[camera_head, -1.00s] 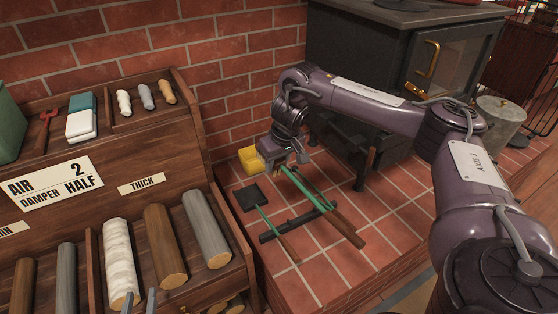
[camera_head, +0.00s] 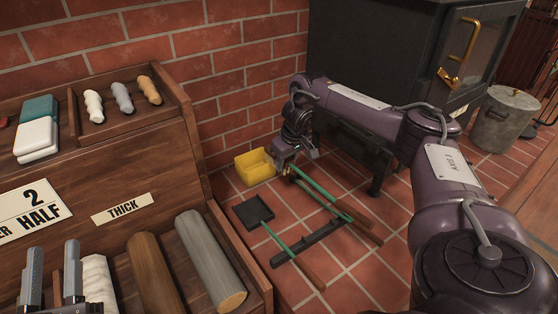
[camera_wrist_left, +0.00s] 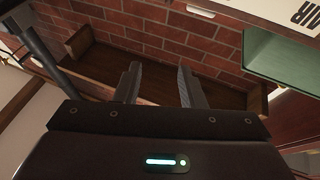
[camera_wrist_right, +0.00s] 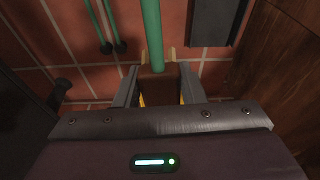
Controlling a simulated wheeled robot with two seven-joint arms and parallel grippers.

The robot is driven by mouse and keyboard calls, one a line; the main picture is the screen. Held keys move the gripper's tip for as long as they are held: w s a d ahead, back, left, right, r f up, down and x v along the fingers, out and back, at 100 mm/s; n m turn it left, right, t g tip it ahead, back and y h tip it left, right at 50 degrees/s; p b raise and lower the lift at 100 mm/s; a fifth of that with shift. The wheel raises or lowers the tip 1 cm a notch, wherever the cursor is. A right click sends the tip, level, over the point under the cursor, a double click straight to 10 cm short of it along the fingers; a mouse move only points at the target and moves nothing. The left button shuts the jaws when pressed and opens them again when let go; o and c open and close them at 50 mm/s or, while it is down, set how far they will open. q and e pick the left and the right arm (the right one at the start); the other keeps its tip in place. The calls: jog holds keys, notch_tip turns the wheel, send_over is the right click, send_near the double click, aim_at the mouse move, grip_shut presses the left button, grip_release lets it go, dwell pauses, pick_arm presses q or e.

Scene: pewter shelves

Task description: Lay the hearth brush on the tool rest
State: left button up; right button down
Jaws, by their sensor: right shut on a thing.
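My right gripper (camera_head: 284,166) points down at the far end of the tools on the brick hearth. In the right wrist view its fingers (camera_wrist_right: 158,92) are shut on the brown head (camera_wrist_right: 158,82) of the hearth brush, with yellowish edges showing around it. The brush's green shaft (camera_wrist_right: 151,30) leads away from the gripper. In the head view, green shafts with wooden handles run to the lower right and partly overlap. The black bar of the tool rest (camera_head: 325,233) lies left of those handles. My left gripper (camera_head: 51,275) is open and empty; its fingers (camera_wrist_left: 160,85) stand apart.
A shovel with a black pan (camera_head: 253,212) lies across the rest. Two green shafts with dark ends (camera_wrist_right: 113,46) lie beside the brush.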

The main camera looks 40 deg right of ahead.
jog(key=shift+s+r, duration=0.2)
